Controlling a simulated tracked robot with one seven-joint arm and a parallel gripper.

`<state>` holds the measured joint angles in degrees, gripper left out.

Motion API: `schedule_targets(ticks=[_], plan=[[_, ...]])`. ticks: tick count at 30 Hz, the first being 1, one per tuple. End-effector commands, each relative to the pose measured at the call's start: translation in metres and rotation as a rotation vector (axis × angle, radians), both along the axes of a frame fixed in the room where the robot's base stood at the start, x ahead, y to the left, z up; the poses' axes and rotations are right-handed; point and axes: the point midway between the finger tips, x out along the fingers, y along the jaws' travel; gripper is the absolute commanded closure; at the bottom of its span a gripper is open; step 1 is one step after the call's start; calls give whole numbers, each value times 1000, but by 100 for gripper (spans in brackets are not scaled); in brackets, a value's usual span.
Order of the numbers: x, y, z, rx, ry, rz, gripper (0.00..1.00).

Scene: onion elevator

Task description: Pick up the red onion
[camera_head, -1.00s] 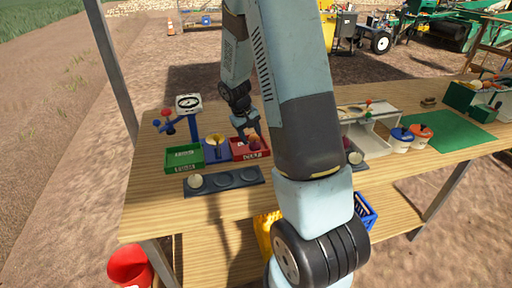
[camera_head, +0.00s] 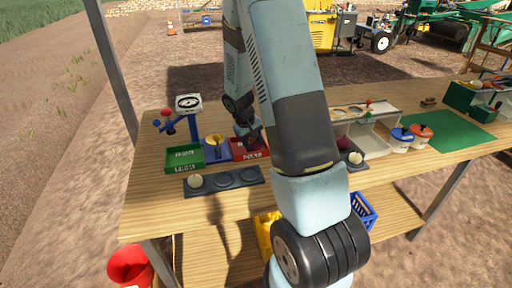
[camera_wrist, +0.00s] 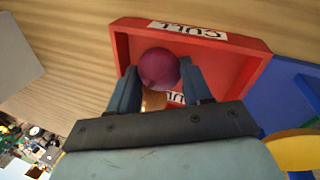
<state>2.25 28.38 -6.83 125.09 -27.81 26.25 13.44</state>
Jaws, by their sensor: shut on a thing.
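The red onion (camera_wrist: 158,68) is a round, purple-red ball in the wrist view. My gripper (camera_wrist: 160,72) is shut on it, with one blue-grey finger on each side. The onion is over the red tray (camera_wrist: 122,45) labelled CULL; I cannot tell whether it still touches the tray floor. In the head view my gripper (camera_head: 247,138) is down at the red tray (camera_head: 262,154), and the onion in it is hidden.
A green tray (camera_head: 170,163) and a blue tray (camera_head: 207,152) stand left of the red tray. In front is a dark strip with round wells (camera_head: 238,181). A blue-posted scale (camera_head: 192,125) stands behind. A pale box (camera_head: 376,142) lies right of my arm.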

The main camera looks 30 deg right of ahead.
Motion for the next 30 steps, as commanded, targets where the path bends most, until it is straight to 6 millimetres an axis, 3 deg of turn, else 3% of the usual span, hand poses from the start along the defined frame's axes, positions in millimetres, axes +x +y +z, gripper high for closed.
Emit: schedule_targets(ticks=[14,19,30], plan=[[1,0,11,-1,-3,0,82],[-1,1,36,0,-4,-1,82],[-49,15,93,0,-4,-1,82]])
